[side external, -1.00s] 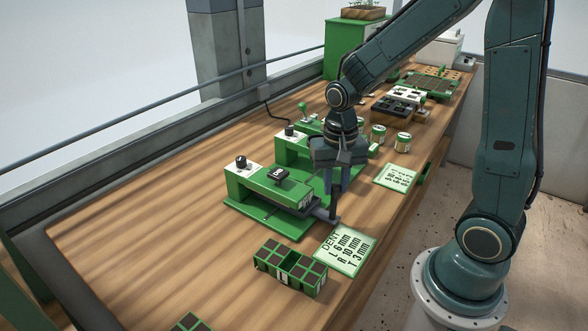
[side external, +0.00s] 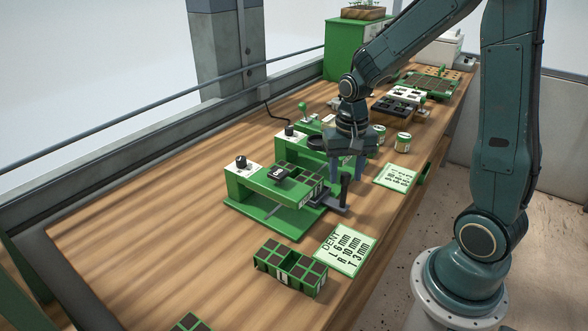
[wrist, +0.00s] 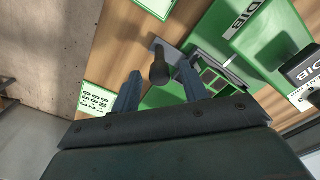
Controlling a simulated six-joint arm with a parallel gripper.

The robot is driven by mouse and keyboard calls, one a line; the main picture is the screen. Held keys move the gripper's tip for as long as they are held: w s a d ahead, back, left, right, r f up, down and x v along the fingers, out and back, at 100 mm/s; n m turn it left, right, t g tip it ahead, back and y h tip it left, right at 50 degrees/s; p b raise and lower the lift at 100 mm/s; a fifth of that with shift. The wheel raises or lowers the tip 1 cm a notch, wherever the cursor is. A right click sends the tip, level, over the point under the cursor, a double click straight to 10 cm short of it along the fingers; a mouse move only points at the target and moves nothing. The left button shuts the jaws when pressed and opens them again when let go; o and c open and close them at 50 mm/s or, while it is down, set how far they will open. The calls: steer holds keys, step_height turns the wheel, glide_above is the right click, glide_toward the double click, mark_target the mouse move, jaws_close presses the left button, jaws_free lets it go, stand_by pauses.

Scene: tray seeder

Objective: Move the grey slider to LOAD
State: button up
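The grey slider (side external: 333,205) is at the right end of the front green machine (side external: 265,190), which carries a black DIB plate (side external: 280,173). The slider's dark upright handle (side external: 344,186) also shows in the wrist view (wrist: 159,72). A tray of dark cells (side external: 300,177) shows behind the slider. My gripper (side external: 348,173) is over the handle, its fingers (wrist: 159,82) spread on either side of it with gaps. It is open and holds nothing. The LOAD marking cannot be read.
A second green machine (side external: 290,150) stands close behind. A green-bordered DENT card (side external: 345,249) and a cell tray (side external: 290,268) lie at the front. Cans (side external: 403,141) and another card (side external: 396,175) are to the right. Bare wood lies at left.

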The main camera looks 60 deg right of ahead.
step_height(320, 180, up, 14)
stand_by(1.0)
steer(key=shift+s+a, duration=0.1)
steer(key=s+a+r+n+t, duration=0.1)
steer(key=s+a+n+t, duration=0.4)
steer(key=s+a+n, duration=0.4)
steer(key=shift+s+a+r+t, duration=0.3)
steer(key=shift+s+a, duration=0.1)
steer(key=shift+s, duration=0.9)
stand_by(0.9)
